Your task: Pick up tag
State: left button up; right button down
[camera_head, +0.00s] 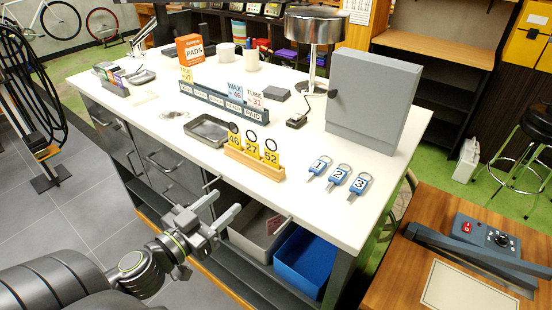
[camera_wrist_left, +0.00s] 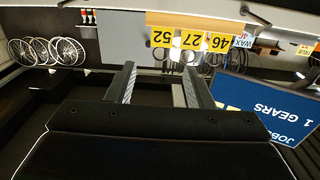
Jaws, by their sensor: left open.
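Three yellow tags, 46 (camera_head: 236,143), 27 (camera_head: 252,146) and 52 (camera_head: 270,152), each with a dark ring on top, stand upright in a wooden holder (camera_head: 254,166) near the white bench's front edge. Upside down in the left wrist view, tags 52 (camera_wrist_left: 161,38), 27 (camera_wrist_left: 191,40) and 46 (camera_wrist_left: 217,42) show beyond my fingers. Three blue key tags, 1 (camera_head: 319,166), 2 (camera_head: 337,176) and 3 (camera_head: 359,184), lie flat to their right. My left gripper (camera_head: 228,200) is open and empty, in front of the bench and apart from the tags; its fingers also show in the wrist view (camera_wrist_left: 157,68). My right gripper is out of view.
A grey rack (camera_head: 222,106) holds upright cards, including WAX and TUBE. A desk lamp (camera_head: 313,28) and grey cabinet (camera_head: 366,100) stand at the right. A blue bin (camera_head: 304,266) sits below the bench top.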

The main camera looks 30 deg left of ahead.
pick_arm(q)
jog(key=w, duration=0.1)
send_near(271, 161)
jog(key=w, duration=0.3)
jog(key=shift+w+d, duration=0.15)
jog(key=shift+w, duration=0.05)
jog(key=shift+w+r+p, duration=0.1)
jog(key=shift+w+p, duration=0.3)
jog(key=shift+p, duration=0.05)
jog(key=shift+w+d+p, duration=0.1)
jog(key=shift+w+p, duration=0.55)
jog(key=shift+w, duration=1.65)
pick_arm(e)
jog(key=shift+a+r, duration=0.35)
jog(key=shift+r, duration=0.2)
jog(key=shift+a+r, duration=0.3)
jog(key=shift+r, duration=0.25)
pick_arm(q)
jog(key=shift+s, duration=0.1)
jog(key=shift+c, duration=0.5)
jog(key=c, duration=0.5)
